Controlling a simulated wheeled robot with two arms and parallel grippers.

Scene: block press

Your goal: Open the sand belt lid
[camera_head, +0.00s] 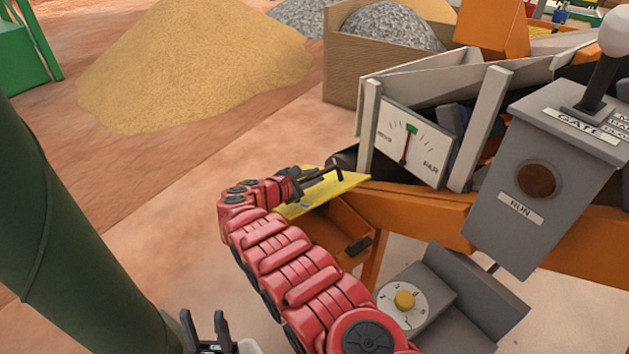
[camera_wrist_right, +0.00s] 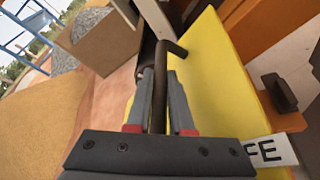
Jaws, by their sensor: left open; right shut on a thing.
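The yellow lid (camera_head: 335,190) sits at the near left end of the orange conveyor frame, tilted in the head view. A dark bar handle (camera_head: 322,175) rises along it. My right gripper (camera_head: 297,178) is shut on this handle. In the right wrist view the fingers (camera_wrist_right: 158,95) close on both sides of the dark handle (camera_wrist_right: 172,48), beside the yellow lid (camera_wrist_right: 222,75). The handle's lower end is hidden by the gripper. My left gripper (camera_head: 208,328) is open and empty at the bottom edge of the head view, far from the lid.
A grey control box (camera_head: 540,175) marked GATE and RUN stands right. A gauge (camera_head: 408,145) is on the hopper side. A yellow knob (camera_head: 404,299) is on a grey box at the bottom. Sand (camera_head: 195,60) is heaped behind. The floor left of the lid is clear.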

